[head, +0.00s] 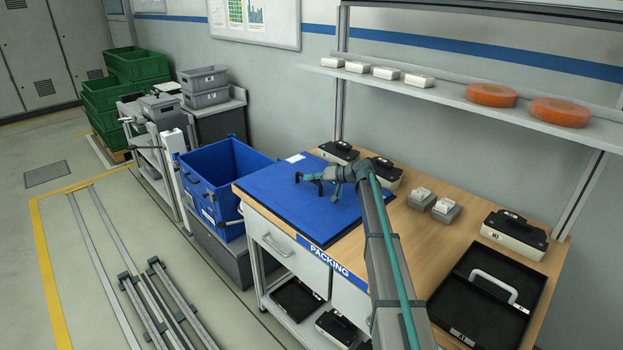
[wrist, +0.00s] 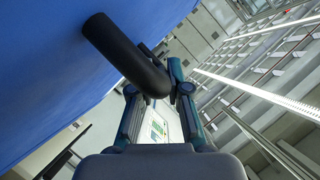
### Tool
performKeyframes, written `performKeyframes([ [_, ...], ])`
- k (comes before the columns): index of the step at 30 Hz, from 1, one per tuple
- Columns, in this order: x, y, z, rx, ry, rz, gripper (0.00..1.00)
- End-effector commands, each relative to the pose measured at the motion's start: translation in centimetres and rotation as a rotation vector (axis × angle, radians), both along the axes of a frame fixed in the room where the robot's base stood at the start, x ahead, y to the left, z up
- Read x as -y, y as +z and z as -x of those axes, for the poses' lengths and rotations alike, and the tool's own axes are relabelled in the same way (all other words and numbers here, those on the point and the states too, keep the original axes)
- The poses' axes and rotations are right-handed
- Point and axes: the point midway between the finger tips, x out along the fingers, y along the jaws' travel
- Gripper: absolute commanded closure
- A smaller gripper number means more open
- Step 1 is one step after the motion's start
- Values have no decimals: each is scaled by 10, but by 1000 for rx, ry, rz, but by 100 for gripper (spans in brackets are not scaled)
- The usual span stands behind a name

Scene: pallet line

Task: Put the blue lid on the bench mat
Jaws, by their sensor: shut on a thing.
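The blue lid (wrist: 50,70) fills the left of the wrist view as a broad blue face with a dark tubular handle (wrist: 122,50). My gripper (wrist: 160,88) is shut on that handle. In the head view my gripper (head: 313,178) is over the blue area (head: 275,200) at the left end of the wooden bench. The lid and the bench mat are both blue here, and I cannot tell their outlines apart. I also cannot tell whether the lid rests on the mat or is just above it.
An open blue tote (head: 215,165) stands left of the bench. Black-and-white cases (head: 514,234), small grey boxes (head: 446,210) and a black tray (head: 480,305) with a white handle occupy the bench's right side. A shelf (head: 440,92) with orange rolls runs above the back.

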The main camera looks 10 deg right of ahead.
Motion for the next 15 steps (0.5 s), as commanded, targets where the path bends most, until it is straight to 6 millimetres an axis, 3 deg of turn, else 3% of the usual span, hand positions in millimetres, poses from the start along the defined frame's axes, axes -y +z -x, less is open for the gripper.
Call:
performKeyframes([
  [3, 0, 1, 0, 1, -1, -3, 100],
  [4, 0, -1, 0, -2, -1, 0, 79],
  [8, 0, -1, 0, -1, 0, -1, 59],
  [15, 0, 0, 0, -1, 0, -1, 59],
])
